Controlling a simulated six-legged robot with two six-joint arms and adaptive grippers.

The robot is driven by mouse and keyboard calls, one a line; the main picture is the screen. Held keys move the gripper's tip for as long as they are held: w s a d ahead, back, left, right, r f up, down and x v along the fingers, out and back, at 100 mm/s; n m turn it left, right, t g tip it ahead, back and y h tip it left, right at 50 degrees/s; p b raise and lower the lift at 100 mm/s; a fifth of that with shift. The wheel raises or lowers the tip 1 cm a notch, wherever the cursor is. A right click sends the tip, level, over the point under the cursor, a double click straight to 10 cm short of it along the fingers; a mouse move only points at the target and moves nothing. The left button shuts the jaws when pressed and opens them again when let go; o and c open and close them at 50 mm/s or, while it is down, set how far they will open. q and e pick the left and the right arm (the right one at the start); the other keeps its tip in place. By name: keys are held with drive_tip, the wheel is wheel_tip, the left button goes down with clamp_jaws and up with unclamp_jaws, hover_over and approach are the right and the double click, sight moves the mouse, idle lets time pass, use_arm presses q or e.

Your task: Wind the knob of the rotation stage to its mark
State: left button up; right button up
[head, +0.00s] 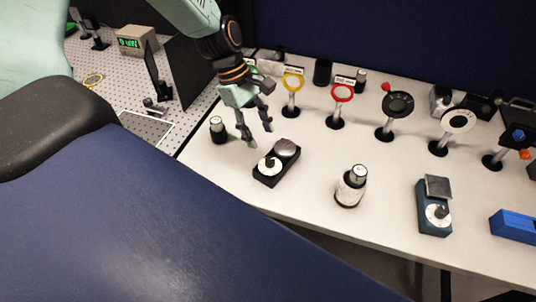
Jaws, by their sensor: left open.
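The rotation stage (263,181), a black block with a round grey top (287,148), stands on the white table. Its knob (270,163) is small and dark, set on a white dial at the block's near-left end. The mark on the dial is too small to make out. My left gripper (256,133) comes down from above, open and empty. Its fingers point down just behind and left of the stage, apart from the knob. My right gripper is not in view.
A dark cylinder (218,132) stands left of the gripper. A silver-topped cylinder (351,187) and a blue-grey stage with a square top (433,194) stand to the right. Ring mounts on posts, yellow (283,82) and red (332,94), line the back. White table is bare between them.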

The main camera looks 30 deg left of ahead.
sight(270, 159)
use_arm(q)
drive_tip(key=shift+n, duration=0.5)
drive_tip(key=b+x, duration=0.2)
drive_tip(key=x, duration=0.5)
drive_tip(key=shift+w, duration=0.1)
drive_tip(key=shift+f+b, duration=0.45)
drive_tip(key=shift+f, duration=0.1)
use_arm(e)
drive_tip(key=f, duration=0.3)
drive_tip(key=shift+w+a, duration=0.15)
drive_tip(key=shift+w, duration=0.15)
use_arm(q)
drive_tip(key=shift+d, duration=0.1)
drive_tip(key=shift+d+r, duration=0.1)
drive_tip(key=shift+c, duration=1.3)
drive_tip(key=c, duration=0.5)
clamp_jaws()
